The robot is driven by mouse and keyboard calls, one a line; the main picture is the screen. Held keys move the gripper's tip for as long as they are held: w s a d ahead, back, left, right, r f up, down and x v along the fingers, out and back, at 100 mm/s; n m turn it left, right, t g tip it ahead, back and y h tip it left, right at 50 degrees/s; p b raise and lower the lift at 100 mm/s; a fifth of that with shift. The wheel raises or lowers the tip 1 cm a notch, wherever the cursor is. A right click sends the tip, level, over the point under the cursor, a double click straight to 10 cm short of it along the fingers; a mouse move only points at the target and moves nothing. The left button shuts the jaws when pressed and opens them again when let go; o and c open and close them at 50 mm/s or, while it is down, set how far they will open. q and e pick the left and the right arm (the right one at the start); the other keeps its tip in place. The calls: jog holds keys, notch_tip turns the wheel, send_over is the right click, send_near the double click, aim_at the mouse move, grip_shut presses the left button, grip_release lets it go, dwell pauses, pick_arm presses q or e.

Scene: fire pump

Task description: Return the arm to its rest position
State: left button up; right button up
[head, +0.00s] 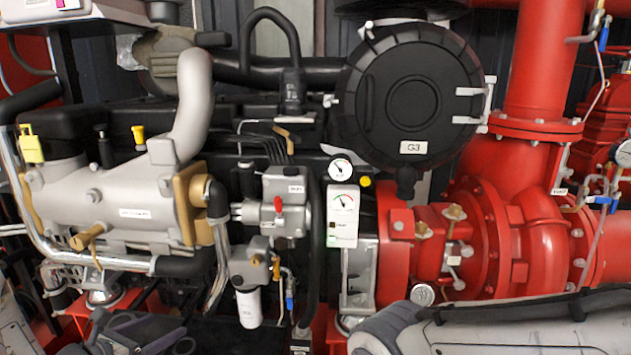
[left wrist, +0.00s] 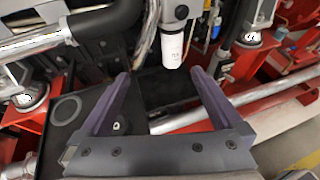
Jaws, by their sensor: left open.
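My left gripper (head: 128,328) is at the lower left of the head view, low in front of the engine. In the left wrist view the two purple fingers of my left gripper (left wrist: 159,74) are spread apart with nothing between them. Beyond the fingertips are a dark gap and a white filter cylinder (left wrist: 172,50), apart from the fingers. A grey arm link of mine lies across the lower right of the head view. My right gripper is not in view.
The grey engine block (head: 115,205) fills the left, with the white filter (head: 249,307) hanging below it. A red pump (head: 530,240) and pipes stand right. A black round housing (head: 411,95) is at top centre.

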pick_arm(q)
jog(key=s+d+r+m+g+h+p, duration=0.2)
jog(key=d+r+m+g+h+p, duration=0.2)
jog(key=d+r+p, duration=0.9)
jog(key=shift+d+r+m+g+h+p, duration=0.15)
jog(key=shift+r+m+g+h+p, duration=0.65)
jog(key=shift+p, duration=5.55)
jog(key=shift+s+f+m+t, duration=0.1)
jog(key=shift+f+m+t, duration=0.15)
jog(key=shift+m+t, duration=0.25)
